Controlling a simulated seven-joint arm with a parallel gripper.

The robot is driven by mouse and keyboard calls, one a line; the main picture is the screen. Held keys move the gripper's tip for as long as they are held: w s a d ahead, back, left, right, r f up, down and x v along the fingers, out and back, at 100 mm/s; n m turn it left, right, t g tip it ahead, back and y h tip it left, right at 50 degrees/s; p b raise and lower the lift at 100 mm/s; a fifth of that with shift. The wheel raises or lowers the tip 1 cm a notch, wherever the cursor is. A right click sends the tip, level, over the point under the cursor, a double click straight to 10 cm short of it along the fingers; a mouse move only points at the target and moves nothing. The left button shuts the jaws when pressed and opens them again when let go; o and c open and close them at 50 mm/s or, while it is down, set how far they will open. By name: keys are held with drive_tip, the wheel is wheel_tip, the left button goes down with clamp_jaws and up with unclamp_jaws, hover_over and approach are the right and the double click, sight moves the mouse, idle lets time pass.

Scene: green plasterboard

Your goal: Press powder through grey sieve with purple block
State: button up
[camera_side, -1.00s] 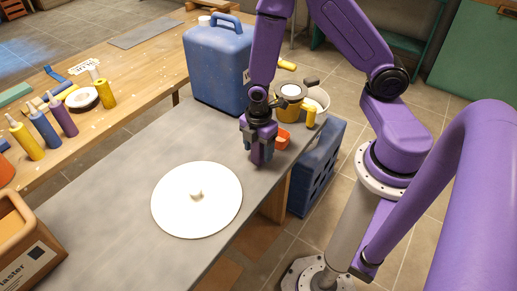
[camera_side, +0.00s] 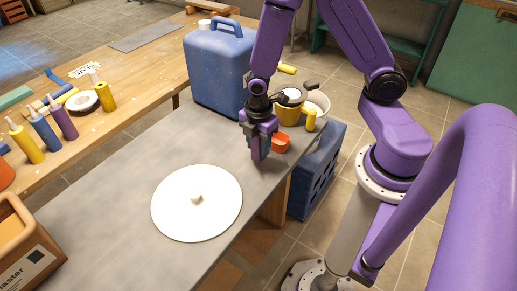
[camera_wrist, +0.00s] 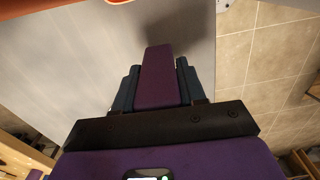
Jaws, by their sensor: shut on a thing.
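My gripper (camera_side: 258,150) is shut on the purple block (camera_wrist: 160,78), which sticks out between the dark fingers in the wrist view. In the side view the gripper points down over the grey table near its right edge, and the block is hard to tell from the fingers. A round sieve (camera_side: 292,96) with a dark handle appears to sit on a yellow pot (camera_side: 287,116) behind the gripper; its mesh and any powder in it are too small to make out. A white disc (camera_side: 180,215) with a small pale lump (camera_side: 197,198) lies in front of the gripper, apart from it.
A small orange object (camera_side: 281,143) is close to the right of the gripper. A blue case (camera_side: 215,70) stands behind. A plaster box (camera_side: 25,250) is at the front left. Bottles and tools lie on the wooden bench (camera_side: 130,118). The table between disc and case is clear.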

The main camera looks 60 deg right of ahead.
wheel_tip(320, 180, up, 7)
drive_tip(key=shift+r, duration=0.1)
wheel_tip(320, 180, up, 11)
drive_tip(key=w+d+m, duration=0.1)
drive_tip(key=d, duration=0.2)
drive_tip(key=w+d+m, duration=0.1)
drive_tip(key=d+m, duration=0.1)
drive_tip(key=d, duration=0.2)
drive_tip(key=w+d+m, duration=0.1)
drive_tip(key=w+d, duration=0.1)
drive_tip(key=d, duration=0.2)
drive_tip(key=shift+w+d+m, duration=0.1)
drive_tip(key=shift+d+m, duration=0.05)
drive_tip(key=shift+m, duration=0.15)
drive_tip(key=d+m, duration=0.4)
drive_tip(key=d, duration=0.8)
drive_tip(key=shift+s+d+f, duration=0.1)
drive_tip(key=shift+s+f, duration=0.1)
drive_tip(key=shift+f, duration=2.6)
drive_tip(key=shift+s+d+f, duration=0.1)
drive_tip(key=shift+s+f, duration=0.05)
drive_tip(key=shift+f, duration=2.65)
drive_tip(key=shift+f, duration=0.6)
wheel_tip(320, 180, up, 7)
